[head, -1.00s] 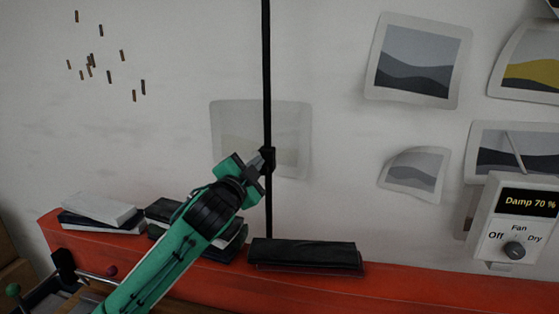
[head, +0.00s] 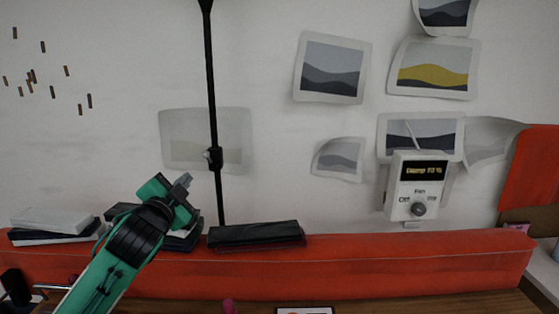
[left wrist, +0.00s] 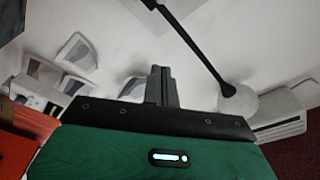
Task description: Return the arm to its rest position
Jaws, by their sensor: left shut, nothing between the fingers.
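My left gripper (head: 182,182) shows in the head view at the lower left, on a green and black arm. It is shut and empty, pointing up and to the right. It stands apart from the black pole (head: 213,110), a little left of it. In the left wrist view the shut fingers (left wrist: 160,86) stick up at the middle, with a dark rod and round disc (left wrist: 240,102) to their right. My right gripper is in neither view.
A red-orange ledge (head: 370,265) runs below the wall. Dark folders (head: 256,236) and stacked books (head: 50,222) lie on it. A control box (head: 415,187) reading "Damp" hangs at right among several pictures, such as a yellow one (head: 433,70).

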